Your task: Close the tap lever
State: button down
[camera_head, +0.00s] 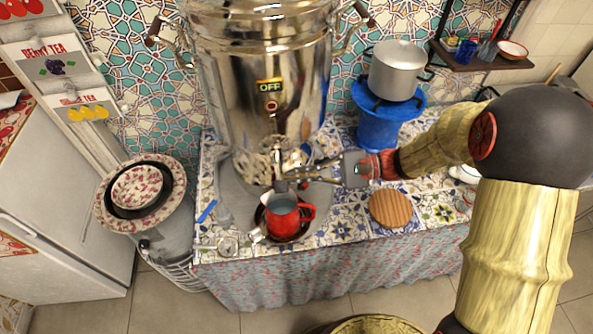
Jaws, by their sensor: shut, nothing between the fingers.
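The large silver samovar (255,75) stands on the tiled counter, with an "OFF" label on its front. Its tap is low on the front, just above a red mug (283,214); the tap lever is small and hard to make out beside my gripper. The mug sits below the tap on a dark saucer and holds some liquid. My gripper (286,178) reaches in from the right at the tap, shut with nothing in it. I cannot tell whether it touches the lever.
A round wooden board (391,208) lies on the counter to the right. A silver pot (397,70) stands on a blue burner (380,122) at the back right. Patterned bowls (140,192) are stacked at the left. A small shelf (482,57) hangs at the upper right.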

jog(key=r+m+p, duration=0.1)
jog(key=m+p, duration=0.1)
jog(key=p, duration=0.3)
jog(key=s+r+m+g+p, duration=0.1)
jog(key=r+m+p, duration=0.1)
jog(key=p, duration=0.3)
jog(key=s+r+m+p, duration=0.1)
jog(key=p, duration=0.4)
jog(key=shift+d+r+m+g+h, duration=0.25)
jog(key=shift+r+m+g+h, duration=0.05)
jog(key=shift+m+h, duration=0.1)
jog(key=shift+r, duration=0.1)
jog(key=f+v, duration=0.2)
jog(key=v, duration=1.1)
jog(key=shift+w+d+f, duration=0.2)
jog(key=shift+f, duration=0.25)
